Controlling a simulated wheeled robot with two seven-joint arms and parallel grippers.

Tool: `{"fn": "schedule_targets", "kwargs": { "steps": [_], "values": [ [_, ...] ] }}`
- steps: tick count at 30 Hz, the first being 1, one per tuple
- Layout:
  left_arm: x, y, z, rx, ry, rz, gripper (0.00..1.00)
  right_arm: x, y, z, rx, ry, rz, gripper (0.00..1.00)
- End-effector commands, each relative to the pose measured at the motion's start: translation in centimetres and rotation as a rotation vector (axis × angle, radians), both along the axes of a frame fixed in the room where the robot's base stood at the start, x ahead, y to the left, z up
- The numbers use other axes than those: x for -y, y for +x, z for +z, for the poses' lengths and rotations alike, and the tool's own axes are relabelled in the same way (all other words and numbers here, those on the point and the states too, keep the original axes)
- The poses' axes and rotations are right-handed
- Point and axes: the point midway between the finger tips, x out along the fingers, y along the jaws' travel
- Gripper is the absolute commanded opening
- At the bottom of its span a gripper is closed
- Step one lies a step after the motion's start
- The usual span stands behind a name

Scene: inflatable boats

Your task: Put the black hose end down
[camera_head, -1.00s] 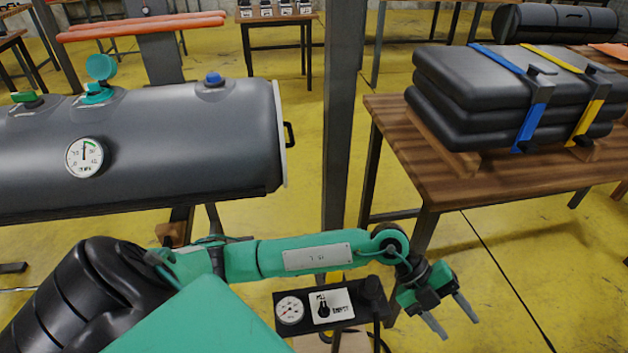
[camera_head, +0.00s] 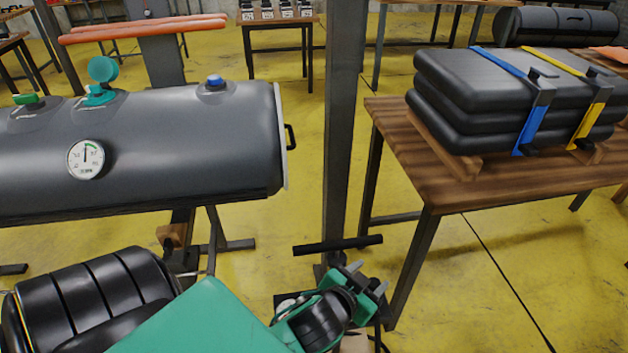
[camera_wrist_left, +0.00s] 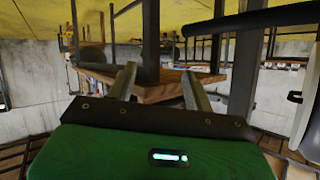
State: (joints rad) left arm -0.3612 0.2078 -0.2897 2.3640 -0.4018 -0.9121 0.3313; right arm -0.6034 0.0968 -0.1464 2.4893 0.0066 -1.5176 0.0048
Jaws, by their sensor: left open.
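My left gripper (camera_head: 367,279) is low in the middle of the head view, beside the grey post. Its fingers are apart. They also show in the left wrist view (camera_wrist_left: 158,92), with nothing held between them. I cannot make out the black hose end. A thin dark hose-like line (camera_head: 380,335) runs down just right of my gripper, and its end is hidden. A dark box with a gauge (camera_head: 287,303) is mostly covered by my arm. My right gripper is not in view.
A black horizontal bar (camera_head: 338,245) lies just behind my gripper. A grey boat tube (camera_head: 190,140) with a pressure gauge (camera_head: 86,159) is at left. A wooden table (camera_head: 455,190) with strapped black packs (camera_head: 480,95) is at right. Yellow floor (camera_head: 490,280) is open at lower right.

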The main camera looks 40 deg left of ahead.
Motion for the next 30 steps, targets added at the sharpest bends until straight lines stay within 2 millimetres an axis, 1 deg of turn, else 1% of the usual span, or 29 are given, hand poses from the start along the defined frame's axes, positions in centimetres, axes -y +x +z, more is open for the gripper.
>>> {"fn": "schedule_targets", "kwargs": {
  "steps": [1, 2, 3, 5, 6, 9, 12, 16, 30],
  "values": [
    [-0.6, -2.4, -2.1, -0.129, -0.015, 0.02, 0.52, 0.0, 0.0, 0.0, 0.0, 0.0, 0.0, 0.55],
    [-0.8, -3.7, -3.3, -0.203, -0.021, 0.024, 0.52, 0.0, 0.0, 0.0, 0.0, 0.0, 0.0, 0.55],
    [-1.0, -5.6, -4.6, -0.3, -0.029, 0.024, 0.52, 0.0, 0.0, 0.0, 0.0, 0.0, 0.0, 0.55],
    [-1.1, -8.4, -6.3, -0.431, -0.041, 0.013, 0.52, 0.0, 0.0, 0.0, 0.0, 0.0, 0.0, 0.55],
    [-1.0, -10.2, -7.1, -0.509, -0.049, 0.001, 0.52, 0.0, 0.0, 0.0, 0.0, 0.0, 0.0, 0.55],
    [-0.7, -13.7, -8.4, -0.659, -0.067, -0.037, 0.52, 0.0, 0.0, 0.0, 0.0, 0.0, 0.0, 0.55],
    [-0.5, -16.0, -8.9, -0.749, -0.077, -0.067, 0.52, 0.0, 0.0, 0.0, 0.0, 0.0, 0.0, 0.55],
    [-0.3, -17.0, -9.1, -0.789, -0.082, -0.084, 0.52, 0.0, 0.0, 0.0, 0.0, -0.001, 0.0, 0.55],
    [-0.3, -16.9, -9.1, -0.787, -0.081, -0.082, 0.52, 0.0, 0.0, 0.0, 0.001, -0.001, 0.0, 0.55]
  ]
}}
